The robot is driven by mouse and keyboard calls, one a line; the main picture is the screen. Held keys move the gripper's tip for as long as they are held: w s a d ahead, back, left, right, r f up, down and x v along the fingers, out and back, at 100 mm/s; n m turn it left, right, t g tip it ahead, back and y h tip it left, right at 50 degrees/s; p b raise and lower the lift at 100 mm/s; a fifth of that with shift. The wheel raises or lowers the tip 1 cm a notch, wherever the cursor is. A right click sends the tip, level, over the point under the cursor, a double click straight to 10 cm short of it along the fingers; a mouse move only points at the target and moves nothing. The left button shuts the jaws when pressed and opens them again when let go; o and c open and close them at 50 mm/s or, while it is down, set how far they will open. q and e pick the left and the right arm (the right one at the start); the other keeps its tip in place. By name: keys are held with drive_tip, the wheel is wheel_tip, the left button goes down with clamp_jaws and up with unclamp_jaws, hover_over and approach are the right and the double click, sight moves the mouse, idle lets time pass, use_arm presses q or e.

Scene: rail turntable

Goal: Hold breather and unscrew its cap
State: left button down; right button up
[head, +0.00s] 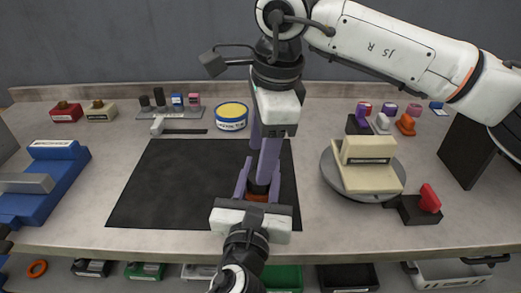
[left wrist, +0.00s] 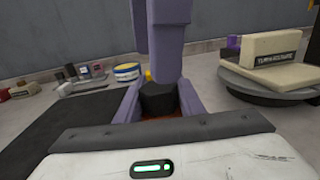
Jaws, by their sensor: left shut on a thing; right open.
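The breather (head: 256,197) is orange-brown at its body, with a black cap (left wrist: 158,98) on top. It stands over the right part of the black mat (head: 165,185). My left gripper (head: 257,184) reaches in from the front edge and is shut on the breather's body, one purple finger on each side. The body also shows low between these fingers in the left wrist view (left wrist: 160,119). My right gripper (head: 261,160) points down from above, open, its purple fingers just above or around the cap. I cannot tell whether they touch it.
A turntable (head: 367,190) bearing a cream block stands right of the mat, with a red-handled black block (head: 425,206) beside it. A yellow-topped tin (head: 232,117) stands behind the mat. A blue fixture (head: 50,180) is at left. The mat's left part is clear.

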drive_tip(key=m, duration=0.2)
drive_tip(key=shift+a+m, duration=0.15)
drive_tip(key=shift+m, duration=0.25)
drive_tip(key=shift+n, duration=0.4)
drive_tip(key=shift+f, duration=0.15)
drive_tip(key=shift+s+f, duration=0.3)
drive_tip(key=shift+f, duration=0.4)
drive_tip(key=shift+s+f, duration=0.3)
drive_tip(key=shift+f, duration=0.35)
drive_tip(key=shift+s+f, duration=0.3)
drive_tip(key=shift+f, duration=0.4)
